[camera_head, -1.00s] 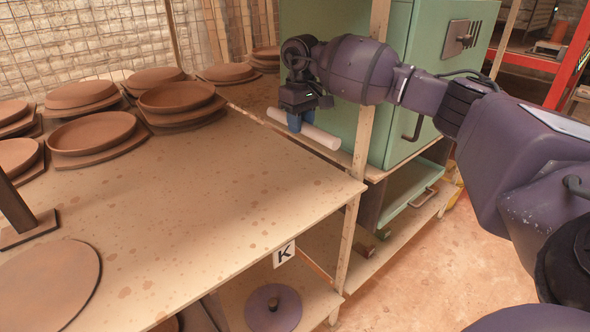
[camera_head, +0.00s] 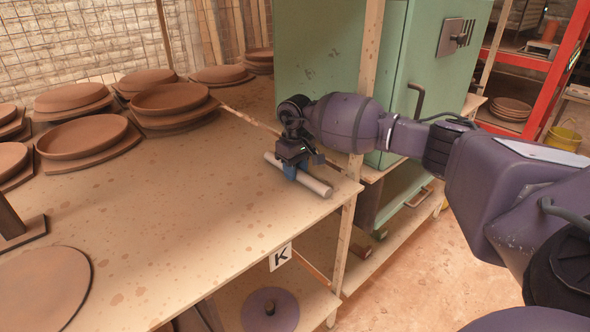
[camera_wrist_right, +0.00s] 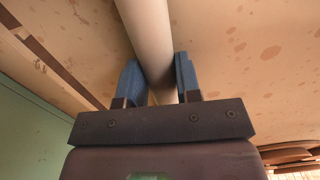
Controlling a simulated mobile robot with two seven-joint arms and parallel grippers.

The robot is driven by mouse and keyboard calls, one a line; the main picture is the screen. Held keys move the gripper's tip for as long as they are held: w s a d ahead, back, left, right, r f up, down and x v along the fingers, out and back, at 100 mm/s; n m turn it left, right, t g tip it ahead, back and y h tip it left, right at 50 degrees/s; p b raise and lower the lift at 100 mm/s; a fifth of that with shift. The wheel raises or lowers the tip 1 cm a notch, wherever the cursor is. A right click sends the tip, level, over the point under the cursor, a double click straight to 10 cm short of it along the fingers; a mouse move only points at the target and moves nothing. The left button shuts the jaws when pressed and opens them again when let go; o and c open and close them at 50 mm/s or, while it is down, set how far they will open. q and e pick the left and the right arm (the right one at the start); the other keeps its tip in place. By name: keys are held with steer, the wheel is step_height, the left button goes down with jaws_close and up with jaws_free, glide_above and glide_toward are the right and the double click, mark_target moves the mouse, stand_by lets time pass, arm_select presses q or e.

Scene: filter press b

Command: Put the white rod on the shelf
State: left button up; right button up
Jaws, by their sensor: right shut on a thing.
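The white rod (camera_head: 317,186) is in the blue fingers of my right gripper (camera_head: 290,171). It slants over the near right part of the speckled wooden shelf top (camera_head: 200,215), close to its right edge. I cannot tell whether it touches the surface. In the right wrist view, the rod (camera_wrist_right: 149,30) passes between the two fingers (camera_wrist_right: 158,80), with one on each side, and the speckled board (camera_wrist_right: 240,45) lies behind it. My left gripper is not in view.
Brown clay plates (camera_head: 85,138) on boards fill the back left of the shelf. A round brown disc (camera_head: 45,290) lies at the front left. A green cabinet (camera_head: 320,55) and a wooden post (camera_head: 370,50) stand behind my right arm. The shelf's middle is clear.

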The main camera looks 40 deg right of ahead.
steer(key=shift+r, duration=0.1)
steer(key=o, duration=1)
step_height(320, 180, up, 12)
steer(key=shift+p, duration=0.35)
